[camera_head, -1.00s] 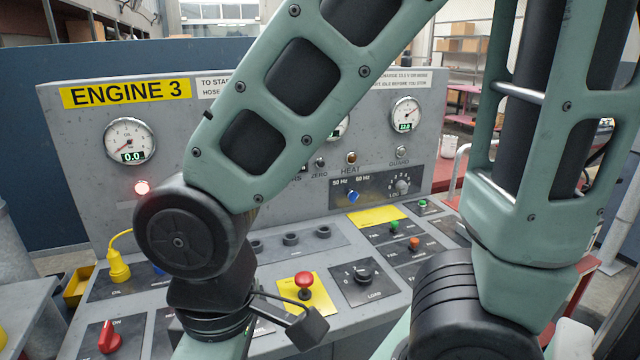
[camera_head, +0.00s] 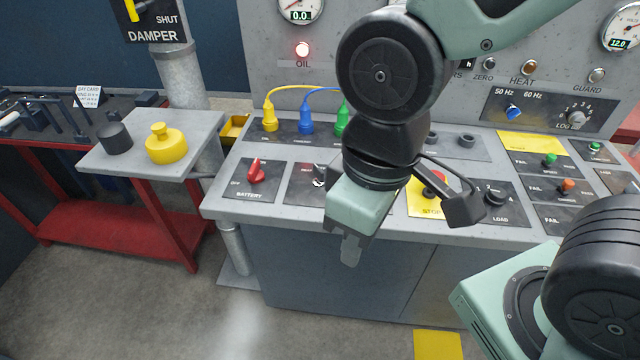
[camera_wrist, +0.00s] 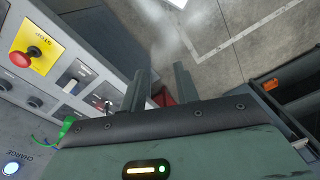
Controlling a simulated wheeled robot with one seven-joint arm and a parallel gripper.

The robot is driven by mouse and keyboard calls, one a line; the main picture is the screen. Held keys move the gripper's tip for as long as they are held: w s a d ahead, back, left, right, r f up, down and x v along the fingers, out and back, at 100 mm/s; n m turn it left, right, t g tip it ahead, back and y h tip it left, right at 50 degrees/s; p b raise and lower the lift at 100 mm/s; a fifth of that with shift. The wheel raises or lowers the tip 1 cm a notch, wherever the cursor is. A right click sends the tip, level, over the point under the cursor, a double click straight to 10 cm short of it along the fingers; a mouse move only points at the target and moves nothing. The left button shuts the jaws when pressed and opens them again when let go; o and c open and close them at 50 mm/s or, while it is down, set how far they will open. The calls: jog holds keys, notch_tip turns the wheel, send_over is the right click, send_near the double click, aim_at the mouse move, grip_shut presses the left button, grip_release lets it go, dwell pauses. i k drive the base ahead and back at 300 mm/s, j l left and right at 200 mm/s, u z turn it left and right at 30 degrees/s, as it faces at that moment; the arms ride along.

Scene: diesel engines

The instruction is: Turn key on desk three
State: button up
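The desk (camera_head: 275,215) has a small metal key switch (camera_head: 320,175) on a dark panel, right of the red battery switch (camera_head: 256,172). My arm partly hides the area beside it. In the wrist view a small metal part, seemingly the key (camera_wrist: 108,104), shows left of the fingers, partly covered. My gripper (camera_head: 350,250) points down in front of the desk's front edge, apart from the key. In the wrist view my gripper (camera_wrist: 162,72) has its two fingers apart with nothing held between them.
A red stop button (camera_head: 436,183) on yellow is right of my gripper. Yellow, blue and green plugs (camera_head: 306,122) stand behind the switches. The floor (camera_head: 200,320) in front is clear.

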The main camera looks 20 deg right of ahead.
aim_at(319, 181)
jog(key=i+l+u, duration=0.1)
jog(key=l+u, duration=0.15)
jog(key=u, duration=0.15)
jog(key=l+u, duration=0.25)
jog(key=u, duration=0.15)
